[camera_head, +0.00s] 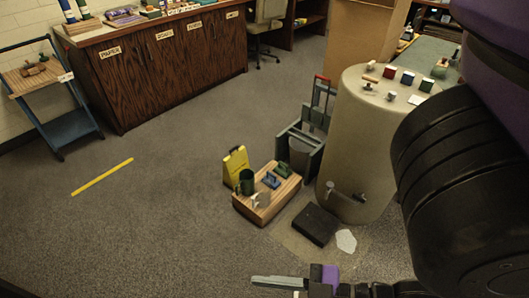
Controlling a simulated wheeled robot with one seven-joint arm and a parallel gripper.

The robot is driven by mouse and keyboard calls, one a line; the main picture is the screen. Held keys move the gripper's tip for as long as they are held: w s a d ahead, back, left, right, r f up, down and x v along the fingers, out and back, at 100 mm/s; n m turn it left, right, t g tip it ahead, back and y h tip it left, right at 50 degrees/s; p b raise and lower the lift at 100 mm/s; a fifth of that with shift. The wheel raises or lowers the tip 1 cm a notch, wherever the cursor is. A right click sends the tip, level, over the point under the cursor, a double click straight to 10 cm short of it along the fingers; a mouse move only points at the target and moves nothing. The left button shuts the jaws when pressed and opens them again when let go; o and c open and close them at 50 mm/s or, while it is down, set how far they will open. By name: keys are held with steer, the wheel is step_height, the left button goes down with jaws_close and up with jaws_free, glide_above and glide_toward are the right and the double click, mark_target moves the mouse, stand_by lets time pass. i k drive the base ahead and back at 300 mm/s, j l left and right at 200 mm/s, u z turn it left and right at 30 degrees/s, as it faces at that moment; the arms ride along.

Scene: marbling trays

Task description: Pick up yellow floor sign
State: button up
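The yellow floor sign (235,166) stands on the grey carpet near the middle of the head view. It is just behind and left of a low wooden crate-like block (262,210), whose items hide part of its lower front. My gripper (266,282) shows at the bottom edge, with a grey finger pointing left and purple and black parts behind it. It is nearer to the camera than the sign and apart from it. The frame does not show clearly whether the fingers are open or shut.
A large beige barrel (352,140) with a tap and a hand truck (308,130) stand to the right. A black slab (315,224) lies in front. Carpet left of the sign is clear except yellow tape (103,176).

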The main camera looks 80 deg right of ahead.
mark_target(237, 161)
steer(key=i+l+z, duration=0.15)
steer(key=i+z, duration=0.25)
steer(key=i, duration=0.15)
steer(key=i+z, duration=0.35)
steer(key=i, duration=0.25)
steer(key=i+z, duration=0.2)
steer(key=z, duration=0.2)
steer(key=i+j+z, duration=0.15)
steer(key=z, duration=0.6)
steer(key=j+z, duration=0.15)
steer(key=z, duration=0.25)
steer(key=i+j+z, duration=0.1)
steer(key=z, duration=0.3)
